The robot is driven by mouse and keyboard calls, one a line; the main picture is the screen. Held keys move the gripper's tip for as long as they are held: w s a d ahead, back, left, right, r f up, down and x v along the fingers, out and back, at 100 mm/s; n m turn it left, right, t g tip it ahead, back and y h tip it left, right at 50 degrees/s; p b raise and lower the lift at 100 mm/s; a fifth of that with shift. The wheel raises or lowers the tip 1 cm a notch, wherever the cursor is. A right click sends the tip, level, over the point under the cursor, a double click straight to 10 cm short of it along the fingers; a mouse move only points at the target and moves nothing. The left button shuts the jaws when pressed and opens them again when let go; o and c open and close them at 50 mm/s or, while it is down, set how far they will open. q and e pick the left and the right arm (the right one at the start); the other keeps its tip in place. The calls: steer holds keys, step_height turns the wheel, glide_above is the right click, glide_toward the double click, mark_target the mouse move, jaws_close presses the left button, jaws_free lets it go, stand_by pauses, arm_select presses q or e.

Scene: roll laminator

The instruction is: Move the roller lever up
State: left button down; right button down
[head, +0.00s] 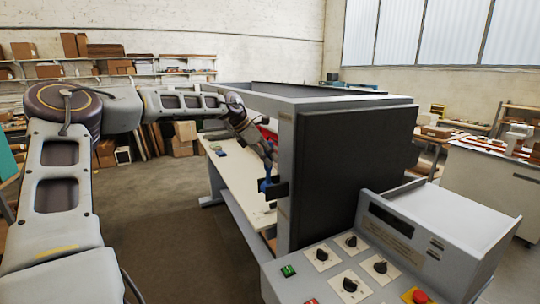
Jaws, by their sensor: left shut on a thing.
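The roll laminator (350,165) stands at the centre right, a grey frame with a large dark side panel. The roller lever (265,186), with a blue part, sits at the near left edge of its frame, beside a black bracket (277,191). My left arm reaches in from the left and over the laminator's table. My left gripper (269,161) points down at the lever and is shut on it. The fingertips are small and partly hidden, so the exact grip is hard to see. My right gripper is out of view.
A control panel (327,257) with black knobs, a green switch and a red button (420,296) juts out in front. A white work table (236,172) extends behind the lever. Shelves with boxes line the back wall. The floor at left centre is clear.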

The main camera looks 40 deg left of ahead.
arm_select(q)
steer(key=shift+r, duration=0.1)
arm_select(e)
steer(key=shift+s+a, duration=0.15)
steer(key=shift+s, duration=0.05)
arm_select(q)
steer(key=c, duration=1.1)
jaws_free()
steer(key=shift+w, duration=0.15)
steer(key=shift+s+r, duration=0.1)
steer(key=shift+s, duration=0.1)
steer(key=shift+v, duration=0.9)
steer(key=v, duration=0.9)
steer(key=shift+r, duration=0.35)
steer(key=shift+a, duration=0.2)
